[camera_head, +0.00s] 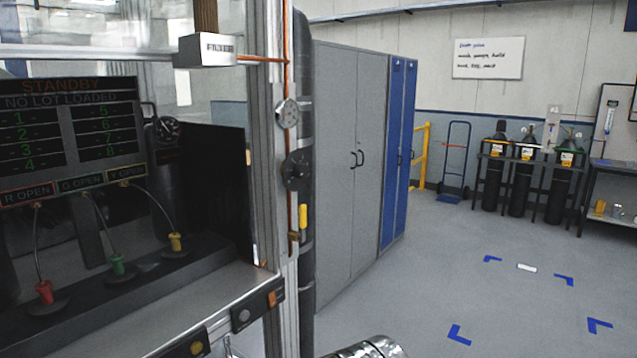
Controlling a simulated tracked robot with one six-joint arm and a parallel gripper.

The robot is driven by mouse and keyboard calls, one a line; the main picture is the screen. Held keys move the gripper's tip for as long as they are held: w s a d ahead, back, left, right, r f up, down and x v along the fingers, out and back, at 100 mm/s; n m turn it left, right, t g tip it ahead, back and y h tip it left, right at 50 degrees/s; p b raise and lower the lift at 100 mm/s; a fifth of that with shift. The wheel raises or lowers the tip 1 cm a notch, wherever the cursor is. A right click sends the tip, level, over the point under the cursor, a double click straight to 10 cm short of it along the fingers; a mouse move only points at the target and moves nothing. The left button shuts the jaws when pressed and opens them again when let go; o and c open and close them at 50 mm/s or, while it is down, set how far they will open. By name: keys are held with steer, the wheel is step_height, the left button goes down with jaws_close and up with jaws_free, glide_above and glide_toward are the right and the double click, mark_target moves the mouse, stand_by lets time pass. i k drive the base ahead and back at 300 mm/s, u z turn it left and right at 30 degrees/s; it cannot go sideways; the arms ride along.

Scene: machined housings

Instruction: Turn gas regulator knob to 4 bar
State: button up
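A copper gas line (291,140) runs up the post at the right edge of the machine cabinet. A dark round knob-like part (296,170) sits on this line and looks like the regulator knob. Its setting cannot be read from here. A small pale round gauge (287,112) is just above it; its reading is too small to tell. A yellow lever handle (303,217) hangs upright below. My gripper is not in view. A shiny metallic shape at the bottom edge is cut off, and I cannot tell what it is.
The cabinet front (245,305) with its status screen (70,125) fills the left. Grey lockers (345,150) stand behind the post. Gas cylinders (525,170) and a blue hand truck (455,160) are at the back. The floor (480,265) at right is open, with blue corner marks.

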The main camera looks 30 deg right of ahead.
mark_target(301, 170)
steer(key=k, duration=0.75)
steer(key=u, duration=0.2)
steer(key=i, duration=1.65)
steer(key=u, duration=0.05)
